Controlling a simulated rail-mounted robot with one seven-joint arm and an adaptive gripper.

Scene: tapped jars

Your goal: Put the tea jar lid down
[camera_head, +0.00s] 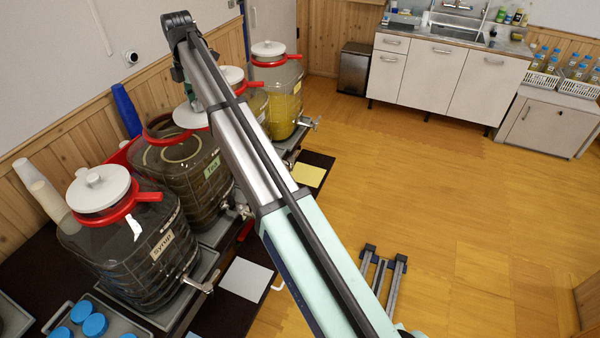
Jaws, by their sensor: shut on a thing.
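The tea jar (178,180) is a large dark-tinted jar with a green label, and its round mouth is open. The white tea jar lid (188,118) is up near the jar's far side, partly hidden by my arm. My gripper (189,94) shows only as a small dark part beside the arm, shut on the lid; its fingertips are mostly hidden. I cannot tell how far the lid is above the surface behind it.
The syrup jar (130,240) stands in front with its white lid on. A jar of yellow liquid (285,95) stands farther back. A blue cup stack (126,108) is by the wall. A pale sheet (245,278) lies on the dark counter, right of the jars.

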